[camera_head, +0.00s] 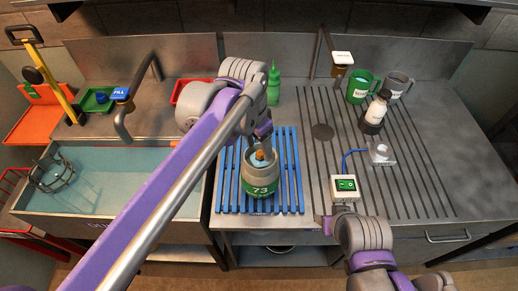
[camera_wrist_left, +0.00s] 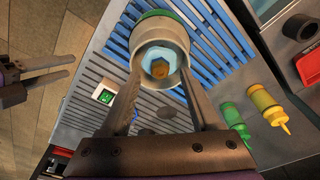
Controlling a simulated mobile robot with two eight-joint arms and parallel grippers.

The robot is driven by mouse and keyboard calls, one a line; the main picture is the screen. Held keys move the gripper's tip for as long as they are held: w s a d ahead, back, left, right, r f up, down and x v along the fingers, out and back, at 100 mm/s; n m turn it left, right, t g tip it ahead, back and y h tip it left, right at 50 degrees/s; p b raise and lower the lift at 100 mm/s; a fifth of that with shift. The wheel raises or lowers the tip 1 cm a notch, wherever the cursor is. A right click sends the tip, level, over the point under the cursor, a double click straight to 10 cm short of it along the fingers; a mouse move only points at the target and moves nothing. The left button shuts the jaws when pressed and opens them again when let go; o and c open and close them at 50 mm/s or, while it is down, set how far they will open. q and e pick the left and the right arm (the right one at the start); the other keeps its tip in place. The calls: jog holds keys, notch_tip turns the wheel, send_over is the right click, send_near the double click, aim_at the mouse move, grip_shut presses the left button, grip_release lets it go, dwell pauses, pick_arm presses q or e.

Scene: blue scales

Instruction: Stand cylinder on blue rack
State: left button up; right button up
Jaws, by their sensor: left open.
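The cylinder (camera_head: 260,178), grey with a green band marked 73 and a light blue and orange top, stands upright on the blue rack (camera_head: 292,190). In the left wrist view the cylinder (camera_wrist_left: 157,38) is seen from above, with blue slats of the rack (camera_wrist_left: 215,65) around it. My left gripper (camera_head: 264,135) is just behind the cylinder's top; in the wrist view its open fingers (camera_wrist_left: 163,90) reach to either side of the cylinder. I cannot tell if they touch it. My right gripper (camera_head: 325,222) is low at the counter's front edge; its two fingers show apart in the left wrist view (camera_wrist_left: 72,68).
A green switch box (camera_head: 344,187) with a blue cable sits right of the rack. A green bottle (camera_head: 273,84) stands behind it. Mugs (camera_head: 360,87) and a dark bottle (camera_head: 375,112) are at back right. A water-filled sink (camera_head: 120,190) lies left.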

pick_arm(q)
notch_tip(320, 180, up, 10)
jog(key=s+a, duration=0.1)
jog(key=s+a+f+n+t, duration=0.2)
jog(key=s+a+f+n, duration=0.2)
jog(key=s+a+f, duration=0.2)
jog(key=s+a+f+n+t+y, duration=0.1)
jog(key=s+a+f+n, duration=0.4)
jog(key=a+f, duration=0.5)
notch_tip(320, 180, down, 5)
jog(key=shift+s+a+f+t+p, duration=0.2)
jog(key=shift+s+t+p, duration=0.1)
jog(key=shift+s+t, duration=0.45)
